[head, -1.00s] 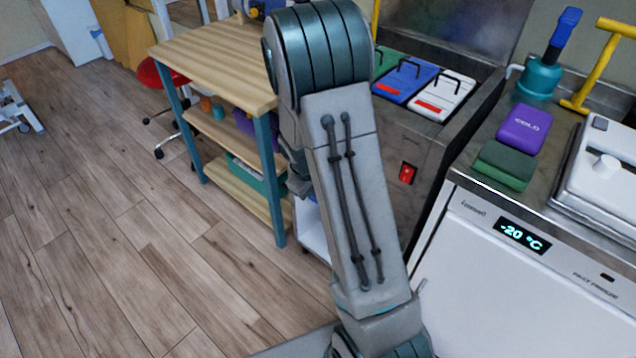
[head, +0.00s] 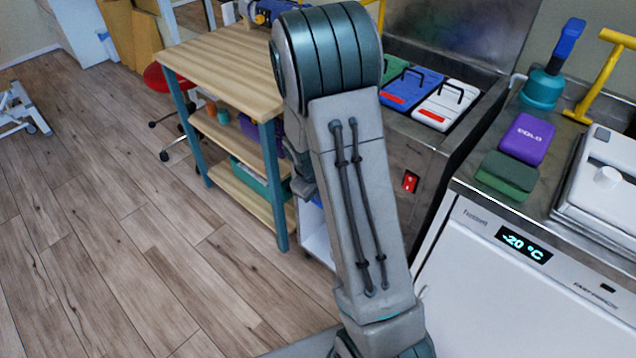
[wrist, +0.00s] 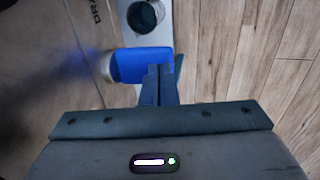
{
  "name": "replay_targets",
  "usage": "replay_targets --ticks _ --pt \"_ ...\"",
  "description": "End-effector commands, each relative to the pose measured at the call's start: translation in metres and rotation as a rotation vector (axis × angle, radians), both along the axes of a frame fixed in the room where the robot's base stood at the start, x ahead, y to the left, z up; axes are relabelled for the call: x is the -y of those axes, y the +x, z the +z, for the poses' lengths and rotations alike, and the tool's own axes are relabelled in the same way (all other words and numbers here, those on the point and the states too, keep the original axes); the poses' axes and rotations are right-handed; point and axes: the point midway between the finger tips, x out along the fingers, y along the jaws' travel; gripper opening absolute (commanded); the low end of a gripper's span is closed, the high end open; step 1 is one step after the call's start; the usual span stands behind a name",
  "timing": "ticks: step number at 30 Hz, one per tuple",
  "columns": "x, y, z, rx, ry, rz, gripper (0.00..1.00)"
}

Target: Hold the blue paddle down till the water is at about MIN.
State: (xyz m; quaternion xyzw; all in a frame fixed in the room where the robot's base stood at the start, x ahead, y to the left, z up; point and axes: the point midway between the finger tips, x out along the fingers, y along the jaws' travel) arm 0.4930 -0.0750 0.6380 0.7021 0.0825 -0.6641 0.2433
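The blue paddle (wrist: 128,66) shows in the wrist view, beside a steel surface with dark lettering of which "DRA" can be read. My gripper (wrist: 161,72) has its fingers together, with the tips overlapping the right end of the paddle in the picture. I cannot tell whether they touch it or how far it is pressed. A dark round opening (wrist: 145,14) in a light grey strip lies just beyond the paddle. My arm hides the gripper and paddle in the head view. No water or MIN mark is visible.
The steel unit (head: 420,150) has blue (head: 411,88) and white (head: 447,104) lids and a red switch (head: 410,181). A white freezer (head: 520,290) stands right of it. A wooden shelf table (head: 215,60) stands to the left. Floor (head: 110,230) at left is clear.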

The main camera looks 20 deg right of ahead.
Motion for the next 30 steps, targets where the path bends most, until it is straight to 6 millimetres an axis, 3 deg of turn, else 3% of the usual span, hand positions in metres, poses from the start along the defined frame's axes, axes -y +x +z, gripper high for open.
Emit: replay_targets --ticks 5,11,30 --pt "-0.001 0.000 0.017 0.000 0.000 0.000 0.00" --pt "-0.003 0.000 0.050 0.002 0.000 -0.001 0.00" --pt "-0.017 -0.006 0.202 0.005 0.000 -0.001 0.00"
